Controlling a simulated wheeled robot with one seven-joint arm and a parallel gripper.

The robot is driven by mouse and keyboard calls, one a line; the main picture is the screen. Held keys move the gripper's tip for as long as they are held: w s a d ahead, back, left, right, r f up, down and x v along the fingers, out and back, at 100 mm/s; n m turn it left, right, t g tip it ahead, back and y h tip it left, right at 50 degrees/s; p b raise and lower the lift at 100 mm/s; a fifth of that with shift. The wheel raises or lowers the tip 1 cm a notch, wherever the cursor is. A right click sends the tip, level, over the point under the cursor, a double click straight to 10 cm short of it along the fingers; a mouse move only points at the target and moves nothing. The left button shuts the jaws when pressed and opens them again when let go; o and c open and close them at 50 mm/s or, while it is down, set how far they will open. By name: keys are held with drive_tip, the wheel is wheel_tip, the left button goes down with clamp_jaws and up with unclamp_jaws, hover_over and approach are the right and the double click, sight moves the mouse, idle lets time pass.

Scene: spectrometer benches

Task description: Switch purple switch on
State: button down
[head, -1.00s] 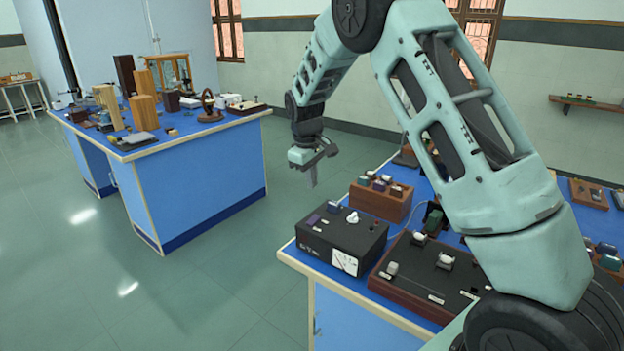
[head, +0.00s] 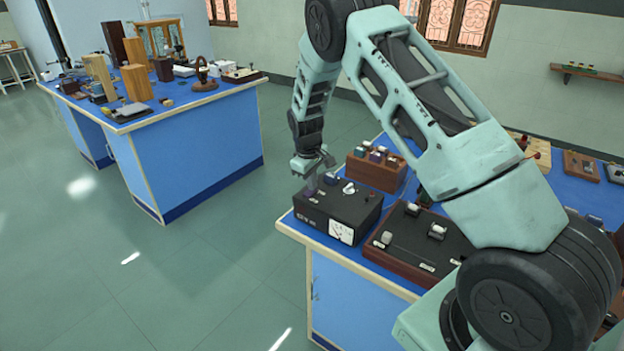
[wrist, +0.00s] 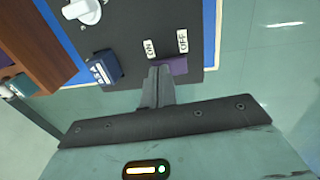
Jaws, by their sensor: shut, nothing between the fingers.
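The purple switch (wrist: 179,65) shows in the wrist view on the dark top of a black meter box (head: 340,214). An ON label (wrist: 148,49) and an OFF label (wrist: 182,41) lie just beyond it. My gripper (wrist: 161,72) is shut and empty. Its fingertips are at the switch and cover its left part, on the ON label's side; I cannot tell whether they touch it. In the head view my gripper (head: 311,184) points down over the box's left end, where it partly hides the switch.
A dark blue labelled block (wrist: 102,68) and a white knob (wrist: 86,10) are on the same box. A wooden switch rack (head: 375,173) stands behind it, and a wood-edged black board (head: 405,240) lies to its right. Open floor is left of the bench.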

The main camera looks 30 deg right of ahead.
sight(307, 195)
drive_tip(key=shift+d+f+y, duration=0.2)
drive_tip(key=shift+f+y, duration=0.1)
drive_tip(key=shift+a, duration=0.25)
drive_tip(key=shift+s+a, duration=0.3)
drive_tip(key=shift+a, duration=0.35)
drive_tip(key=shift+r, duration=0.4)
wheel_tip(307, 195, up, 13)
drive_tip(key=a, duration=0.1)
drive_tip(key=shift+s+r, duration=0.2)
